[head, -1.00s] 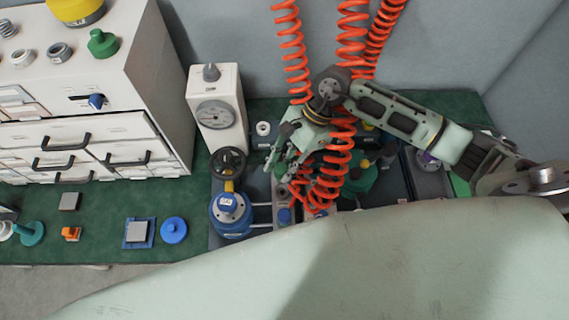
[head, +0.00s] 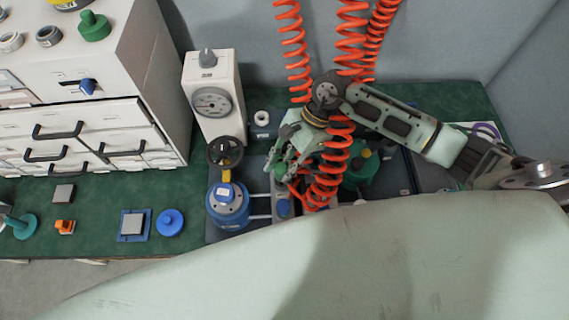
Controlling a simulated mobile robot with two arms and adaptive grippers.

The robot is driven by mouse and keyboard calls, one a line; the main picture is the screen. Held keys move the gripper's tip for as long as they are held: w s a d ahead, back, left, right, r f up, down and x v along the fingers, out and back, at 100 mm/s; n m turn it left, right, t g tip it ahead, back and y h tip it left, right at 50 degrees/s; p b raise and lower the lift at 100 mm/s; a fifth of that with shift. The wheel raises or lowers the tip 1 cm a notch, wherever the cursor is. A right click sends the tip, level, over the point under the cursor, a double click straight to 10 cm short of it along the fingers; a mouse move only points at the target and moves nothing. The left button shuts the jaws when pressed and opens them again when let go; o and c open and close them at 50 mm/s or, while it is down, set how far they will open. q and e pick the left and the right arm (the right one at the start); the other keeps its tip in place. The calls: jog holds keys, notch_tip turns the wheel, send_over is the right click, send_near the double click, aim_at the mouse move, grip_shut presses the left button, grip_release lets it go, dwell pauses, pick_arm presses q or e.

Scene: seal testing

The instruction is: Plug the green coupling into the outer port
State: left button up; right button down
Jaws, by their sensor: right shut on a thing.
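My right gripper (head: 280,160) is low over the grey test fixture (head: 262,186), its fingers pointing down and left. It is shut on a small green piece, which looks like the green coupling (head: 280,169); the fingers hide most of it. An orange coiled hose (head: 327,185) hangs beside the gripper and loops close to the fingers. Below the gripper is a narrow grey block with a blue round part (head: 283,208) on it. I cannot make out which opening is the outer port, nor whether the coupling touches it. My left gripper is not in view.
A blue flanged valve (head: 228,204) with a black handwheel (head: 225,152) stands just left of the gripper. A white gauge box (head: 213,100) stands behind it. A dark green vessel (head: 357,175) is to the right. A drawer cabinet (head: 157,80) fills the left.

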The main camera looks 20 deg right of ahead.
jog(key=shift+b, duration=0.6)
dwell(1.1)
jog(key=shift+f+b, duration=0.85)
jog(key=shift+b, duration=0.2)
jog(key=shift+f, duration=0.15)
jog(key=shift+f+b, duration=0.25)
jog(key=shift+b, duration=0.2)
jog(key=shift+f, duration=0.2)
